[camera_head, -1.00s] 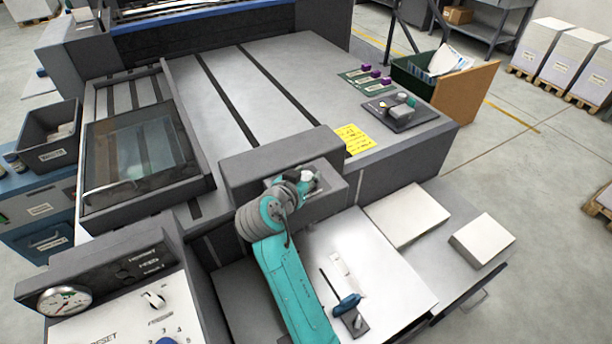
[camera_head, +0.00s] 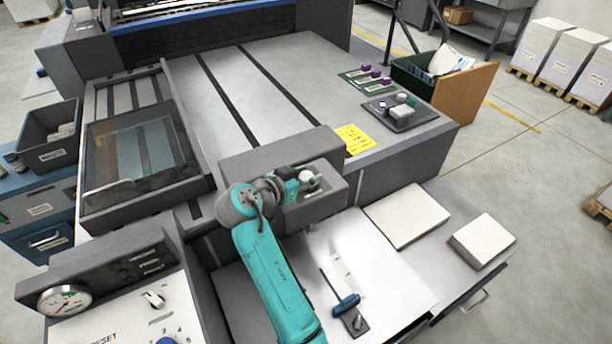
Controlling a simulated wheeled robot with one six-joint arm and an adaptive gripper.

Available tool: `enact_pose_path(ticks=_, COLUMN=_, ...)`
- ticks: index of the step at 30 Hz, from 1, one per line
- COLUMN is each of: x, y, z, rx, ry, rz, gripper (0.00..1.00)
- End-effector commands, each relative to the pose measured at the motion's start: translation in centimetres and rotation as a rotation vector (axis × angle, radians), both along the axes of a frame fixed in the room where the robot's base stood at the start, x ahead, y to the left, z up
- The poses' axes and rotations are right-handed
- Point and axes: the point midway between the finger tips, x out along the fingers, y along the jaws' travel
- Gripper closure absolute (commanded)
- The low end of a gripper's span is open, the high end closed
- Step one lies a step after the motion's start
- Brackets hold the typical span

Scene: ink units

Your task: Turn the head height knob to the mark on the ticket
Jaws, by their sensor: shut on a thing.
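A grey box-shaped head (camera_head: 262,161) sits at the front edge of the machine's table. My teal arm reaches up to the head's front face from below. My gripper (camera_head: 309,180) is at the right part of that face, shut on the head height knob, which is mostly hidden by the gripper and wrist. The knob's scale cannot be read here. A yellow ticket (camera_head: 355,139) lies on the table just right of the head; its writing is too small to read.
A glass-lidded frame (camera_head: 140,160) stands left of the head. A gauge panel (camera_head: 115,290) is at the lower left. A blue-handled tool (camera_head: 346,304) lies on the white surface right of my arm. White stacks (camera_head: 482,240) are at the right.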

Motion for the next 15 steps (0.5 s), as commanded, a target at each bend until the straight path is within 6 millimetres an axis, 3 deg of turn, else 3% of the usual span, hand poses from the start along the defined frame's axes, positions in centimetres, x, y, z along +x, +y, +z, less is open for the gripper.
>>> enact_pose_path(ticks=1, x=-0.04, y=0.05, z=-0.21, rx=0.0, ry=0.003, rz=0.001, gripper=0.94)
enact_pose_path(ticks=2, x=-0.04, y=0.05, z=-0.21, rx=0.0, ry=0.003, rz=0.001, gripper=0.54)
enact_pose_path(ticks=4, x=-0.04, y=0.05, z=-0.2, rx=0.0, ry=0.003, rz=0.001, gripper=0.37)
enact_pose_path(ticks=5, x=-0.04, y=0.04, z=-0.18, rx=0.0, ry=0.003, rz=0.001, gripper=0.33)
enact_pose_path(ticks=15, x=-0.15, y=0.13, z=-0.01, rx=0.0, ry=0.001, rz=0.001, gripper=0.33)
